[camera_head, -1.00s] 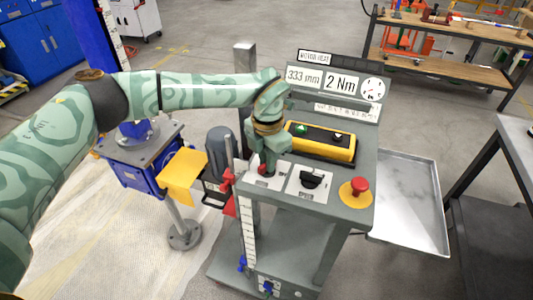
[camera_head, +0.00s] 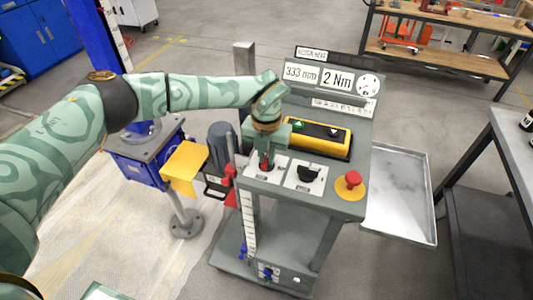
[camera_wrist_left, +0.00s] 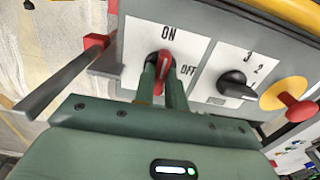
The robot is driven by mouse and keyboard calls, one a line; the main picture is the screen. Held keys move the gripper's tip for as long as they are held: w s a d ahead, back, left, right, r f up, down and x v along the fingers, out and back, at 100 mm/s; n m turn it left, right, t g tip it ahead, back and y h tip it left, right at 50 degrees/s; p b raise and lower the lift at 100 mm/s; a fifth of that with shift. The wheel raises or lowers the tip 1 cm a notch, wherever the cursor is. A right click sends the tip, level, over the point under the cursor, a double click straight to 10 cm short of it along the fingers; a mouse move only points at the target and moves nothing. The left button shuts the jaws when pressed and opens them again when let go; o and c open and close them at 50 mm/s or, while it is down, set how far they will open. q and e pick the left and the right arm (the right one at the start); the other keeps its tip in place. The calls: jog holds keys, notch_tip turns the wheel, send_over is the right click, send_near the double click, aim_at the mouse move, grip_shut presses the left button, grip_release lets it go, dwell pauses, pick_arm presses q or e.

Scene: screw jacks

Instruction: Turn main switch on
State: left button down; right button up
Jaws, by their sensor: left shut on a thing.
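The main switch is a red knob (camera_wrist_left: 164,62) with a white line, on a white plate (camera_wrist_left: 136,40) marked ON above and OFF to its right. In the left wrist view the knob stands roughly upright, its upper end toward ON. My left gripper (camera_wrist_left: 163,76) is shut on the knob, one green finger on each side. In the head view my left gripper (camera_head: 265,163) reaches down onto the console (camera_head: 335,200) at the switch plate, and its hand hides part of the plate. My right gripper is not in view.
A black selector knob (camera_head: 308,174) sits right of the switch, then a red emergency button (camera_head: 352,178) on yellow. A yellow button box (camera_head: 320,137) lies behind. A red-tipped lever (camera_wrist_left: 97,41) is close left of the plate. A metal tray (camera_head: 400,205) is at the right.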

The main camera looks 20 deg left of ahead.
aim_at(267, 157)
pick_arm(q)
jog(key=shift+r, duration=0.1)
jog(key=c, duration=1.4)
grip_release()
jog(key=shift+c, duration=0.2)
notch_tip(267, 157, up, 16)
jog(key=p, duration=0.1)
jog(key=shift+r, duration=0.15)
